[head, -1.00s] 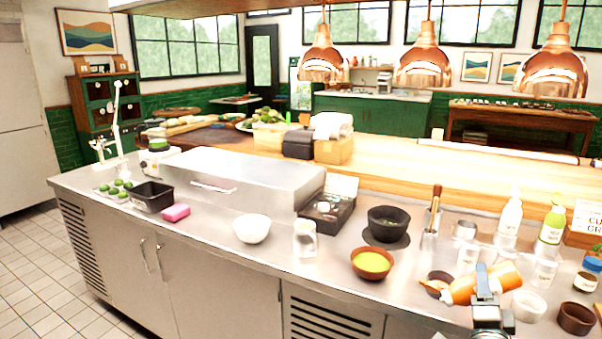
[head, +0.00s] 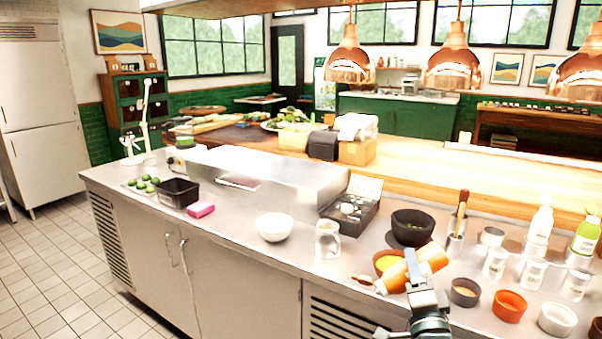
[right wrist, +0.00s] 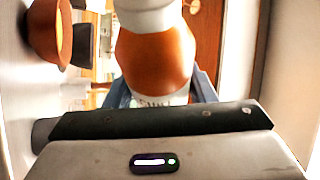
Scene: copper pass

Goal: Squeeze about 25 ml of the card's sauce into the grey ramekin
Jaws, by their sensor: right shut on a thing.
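In the head view my right gripper (head: 418,280) is shut on an orange squeeze bottle (head: 432,258). The bottle is tilted nearly flat, its nozzle end pointing left and slightly down. It also fills the middle of the right wrist view (right wrist: 155,58), with white parts above and below the orange. The grey ramekin (head: 465,292) stands on the steel counter just right of the gripper; the nozzle is left of it, not over it. I cannot tell the sauce level in it. No readable card shows now. My left gripper is not in view.
An orange ramekin (head: 509,306) and a white ramekin (head: 557,319) stand right of the grey one. A bowl of yellow-green sauce (head: 386,258) is partly hidden behind the bottle. A dark bowl (head: 411,226), a glass jar (head: 327,240) and several bottles and tubs stand around.

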